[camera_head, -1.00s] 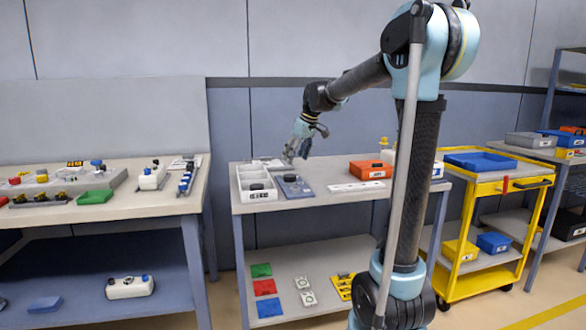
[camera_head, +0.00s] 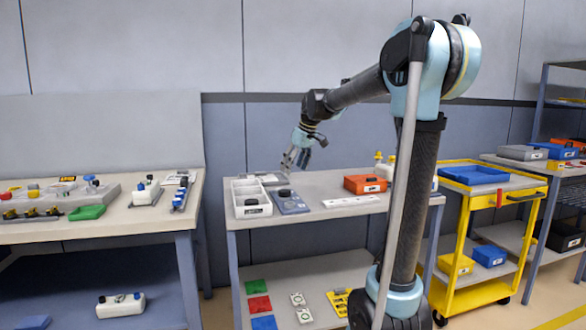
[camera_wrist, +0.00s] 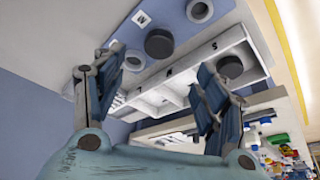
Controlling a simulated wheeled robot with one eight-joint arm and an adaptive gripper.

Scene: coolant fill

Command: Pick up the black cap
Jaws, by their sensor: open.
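A black cap (camera_head: 284,192) sits on a blue-grey plate (camera_head: 295,208) on the middle table. In the wrist view a round black cap (camera_wrist: 159,43) shows on the blue plate (camera_wrist: 172,17), seen between and beyond my fingers. A second dark round piece (camera_wrist: 230,67) lies in a compartment of the white tray (camera_wrist: 180,76). My gripper (camera_head: 291,163) is above the plate and the black cap, apart from them. The wrist view shows my gripper (camera_wrist: 160,85) with its fingers spread and nothing between them.
The white compartment tray (camera_head: 235,203) stands left of the plate. Grey rings (camera_wrist: 200,10) lie on or beside the plate. An orange bin (camera_head: 365,184) and a white labelled strip (camera_head: 350,202) are to the right. A yellow cart (camera_head: 480,215) stands further right.

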